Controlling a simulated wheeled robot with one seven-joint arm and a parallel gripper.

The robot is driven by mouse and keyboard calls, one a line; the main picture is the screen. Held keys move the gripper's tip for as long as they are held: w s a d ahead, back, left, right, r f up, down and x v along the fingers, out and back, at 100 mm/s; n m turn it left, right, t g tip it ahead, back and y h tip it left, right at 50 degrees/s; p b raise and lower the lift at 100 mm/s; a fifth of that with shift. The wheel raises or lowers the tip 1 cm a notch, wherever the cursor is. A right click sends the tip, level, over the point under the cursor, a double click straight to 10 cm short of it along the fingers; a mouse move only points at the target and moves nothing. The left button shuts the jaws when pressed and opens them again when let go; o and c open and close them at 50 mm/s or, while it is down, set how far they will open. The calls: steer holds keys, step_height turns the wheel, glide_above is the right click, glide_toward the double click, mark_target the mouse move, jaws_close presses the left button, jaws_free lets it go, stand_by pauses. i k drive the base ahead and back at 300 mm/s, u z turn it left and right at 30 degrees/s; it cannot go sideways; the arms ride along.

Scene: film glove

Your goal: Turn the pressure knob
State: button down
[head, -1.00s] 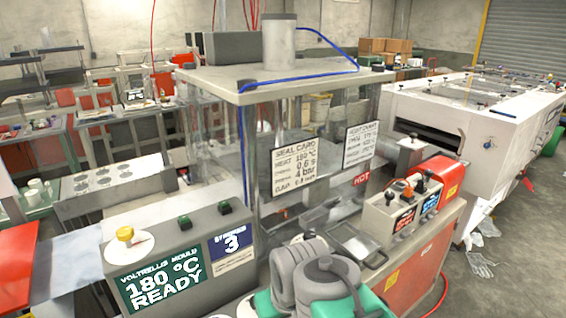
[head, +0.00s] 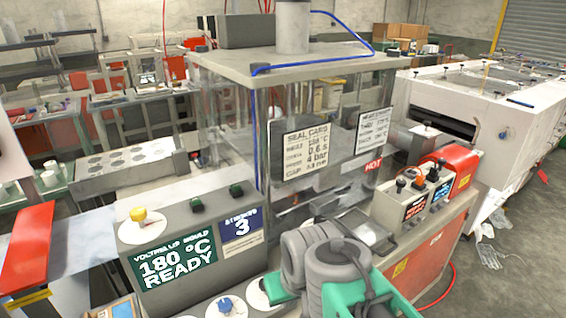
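No label for the pressure knob is readable. A yellow knob (head: 139,214) sits on a white dial on the grey control box (head: 165,215). A blue knob (head: 225,305) sits on another white dial, low at the bottom edge. To its right a third white dial (head: 258,293) is partly hidden by my grey and green arm. The seal card (head: 307,152) on the press lists heat 180 °C, 0.6 s and 4 bar.
The press frame with clear guards and a HOT label (head: 373,165) stands behind my arm. Small boxes with levers (head: 415,195) are at right, and a red-topped stand (head: 27,248) at left. A white machine (head: 490,110) stands beyond.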

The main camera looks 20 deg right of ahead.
mark_target(317, 219)
steer(key=z, duration=0.05)
steer(key=k, duration=1.15)
steer(key=u, duration=0.85)
steer(key=i, duration=0.85)
steer(key=u, duration=0.1)
